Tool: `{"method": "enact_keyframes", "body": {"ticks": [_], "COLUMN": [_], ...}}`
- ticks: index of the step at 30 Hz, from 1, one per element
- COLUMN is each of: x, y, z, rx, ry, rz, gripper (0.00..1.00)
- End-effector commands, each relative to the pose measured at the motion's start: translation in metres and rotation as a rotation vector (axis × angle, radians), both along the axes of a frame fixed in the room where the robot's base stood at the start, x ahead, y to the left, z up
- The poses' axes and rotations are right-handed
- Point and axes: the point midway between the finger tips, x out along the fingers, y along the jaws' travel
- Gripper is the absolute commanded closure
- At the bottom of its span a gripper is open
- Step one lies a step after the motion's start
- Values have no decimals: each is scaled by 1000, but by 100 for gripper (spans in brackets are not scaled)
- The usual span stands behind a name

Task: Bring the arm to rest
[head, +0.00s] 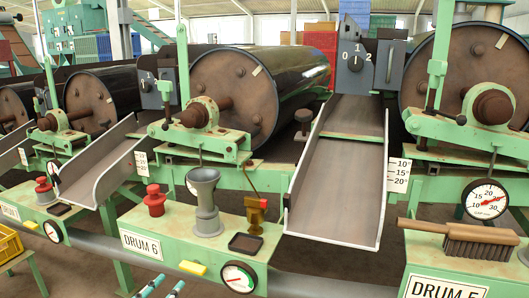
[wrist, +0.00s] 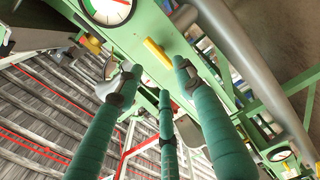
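My gripper (head: 167,284) shows at the bottom edge of the head view, left of centre, as two teal fingertips below the DRUM 6 panel (head: 150,245). The rest of my arm is out of that view. In the wrist view my gripper (wrist: 156,78) has three long teal fingers with dark joints, spread apart, with nothing held between them. The fingers point toward the green machine frame (wrist: 150,25). I cannot tell how close the fingertips are to it.
A yellow block (head: 193,267) and a round gauge (head: 238,277) sit on the green front beam near my gripper. A grey pipe (head: 320,287) runs low along the front. Above are a red knob (head: 155,200), a grey funnel (head: 205,200) and a sloping chute (head: 335,190). A brush (head: 465,240) lies right.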

Motion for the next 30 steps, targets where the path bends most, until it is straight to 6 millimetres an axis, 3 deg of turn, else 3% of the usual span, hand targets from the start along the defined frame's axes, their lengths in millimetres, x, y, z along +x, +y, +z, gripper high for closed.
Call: {"method": "enact_keyframes", "body": {"ticks": [5,6,21,23,30], "x": [-38,-21,81,80,79], "y": [15,5,-32,-29,-31], "z": [0,0,0,-7,-3], "rx": [1,-1,0,57,259], "ry": [0,0,-1,-21,-97], "rz": [4,-10,-5,3,0], "gripper": [62,62,62,62,62]}}
